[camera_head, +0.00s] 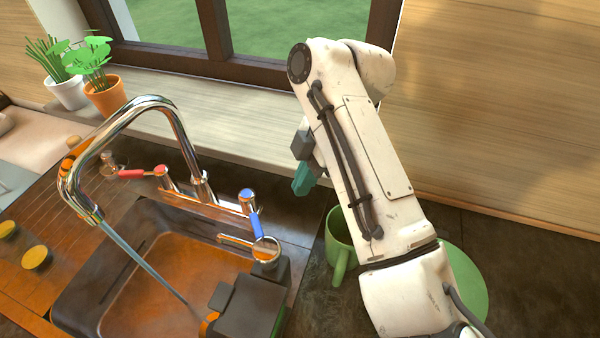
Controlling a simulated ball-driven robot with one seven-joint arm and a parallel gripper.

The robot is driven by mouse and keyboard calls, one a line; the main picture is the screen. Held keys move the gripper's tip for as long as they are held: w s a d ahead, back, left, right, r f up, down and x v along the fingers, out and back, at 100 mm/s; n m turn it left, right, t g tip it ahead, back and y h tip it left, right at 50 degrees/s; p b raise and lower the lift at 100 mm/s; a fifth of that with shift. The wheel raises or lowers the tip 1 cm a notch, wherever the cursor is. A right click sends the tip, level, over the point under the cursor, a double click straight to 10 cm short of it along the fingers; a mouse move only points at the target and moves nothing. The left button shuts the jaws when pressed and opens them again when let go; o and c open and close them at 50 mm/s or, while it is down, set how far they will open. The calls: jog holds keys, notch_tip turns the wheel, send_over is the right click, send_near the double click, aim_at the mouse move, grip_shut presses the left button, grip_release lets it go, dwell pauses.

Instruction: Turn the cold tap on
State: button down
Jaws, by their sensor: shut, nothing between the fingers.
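The chrome tap (128,112) arches over the sink (140,296). A pale stream runs from its spout into the basin. The cold lever (257,224) has a blue grip at the right of the tap base and points toward the front. The hot lever (132,173) has a red grip at the left and points left. My gripper (304,180) shows teal fingertips to the right of the cold lever and further back, apart from it. It is shut and empty. My arm hides most of it.
A green mug (340,246) stands beside my arm, with a green plate (466,285) partly behind it. A dark boxy object (247,308) and a chrome fitting sit at the sink's right edge. Potted plants (106,98) stand at the back left by the window.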

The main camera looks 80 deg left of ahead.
aim_at(253, 213)
jog(key=s+d+f+p, duration=0.1)
jog(key=s+f+p, duration=0.2)
jog(key=s+f, duration=0.3)
jog(key=shift+s+d, duration=0.15)
jog(key=shift+s, duration=0.1)
jog(key=shift+f, duration=0.1)
